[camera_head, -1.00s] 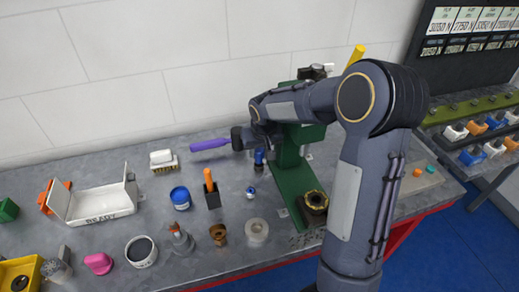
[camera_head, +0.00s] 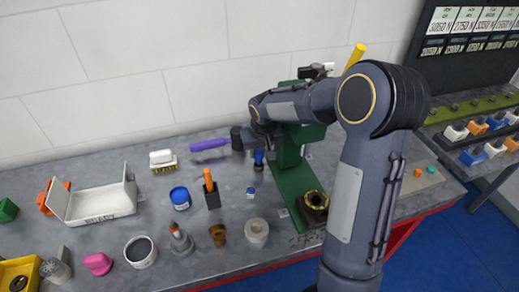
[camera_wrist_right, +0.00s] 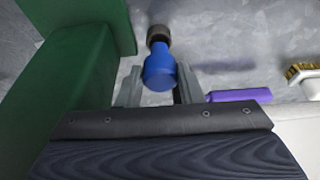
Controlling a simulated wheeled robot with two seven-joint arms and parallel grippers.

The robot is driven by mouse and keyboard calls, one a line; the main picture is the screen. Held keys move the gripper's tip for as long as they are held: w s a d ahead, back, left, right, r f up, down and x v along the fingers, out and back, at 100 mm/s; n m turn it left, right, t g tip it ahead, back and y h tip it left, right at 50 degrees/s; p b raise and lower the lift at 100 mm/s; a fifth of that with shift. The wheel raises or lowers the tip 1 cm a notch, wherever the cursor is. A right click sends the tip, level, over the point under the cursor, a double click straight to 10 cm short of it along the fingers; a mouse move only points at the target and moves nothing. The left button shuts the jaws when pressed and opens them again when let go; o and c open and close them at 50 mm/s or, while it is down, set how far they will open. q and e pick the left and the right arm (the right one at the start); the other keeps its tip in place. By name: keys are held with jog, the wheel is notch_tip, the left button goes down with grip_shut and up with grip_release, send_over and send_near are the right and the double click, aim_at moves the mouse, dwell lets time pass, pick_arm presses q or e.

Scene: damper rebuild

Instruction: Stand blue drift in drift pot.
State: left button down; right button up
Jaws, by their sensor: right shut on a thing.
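The blue drift (camera_wrist_right: 159,70) is between the two fingers of my right gripper (camera_wrist_right: 158,86) in the right wrist view. The gripper is shut on its blue part, and a brownish end shows beyond it. In the head view the blue drift (camera_head: 258,157) shows just below my right wrist, beside the green press. I cannot tell whether it touches the bench. A small black pot (camera_head: 213,201) with an orange-handled tool standing in it, seemingly the drift pot, is on the bench to the left and nearer. My left gripper is not in view.
A green press (camera_head: 290,185) stands right of the gripper. A purple-handled mallet (camera_head: 209,144) lies left of it, near a brush (camera_head: 163,161). A blue jar (camera_head: 180,197), a small blue-and-white item (camera_head: 251,192) and a brown cup (camera_head: 218,234) surround the pot.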

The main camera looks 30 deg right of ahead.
jog(key=shift+f+b, duration=1.3)
jog(key=shift+f, duration=0.2)
jog(key=o, duration=1.1)
jog(key=v, duration=0.8)
jog(key=shift+f, duration=0.1)
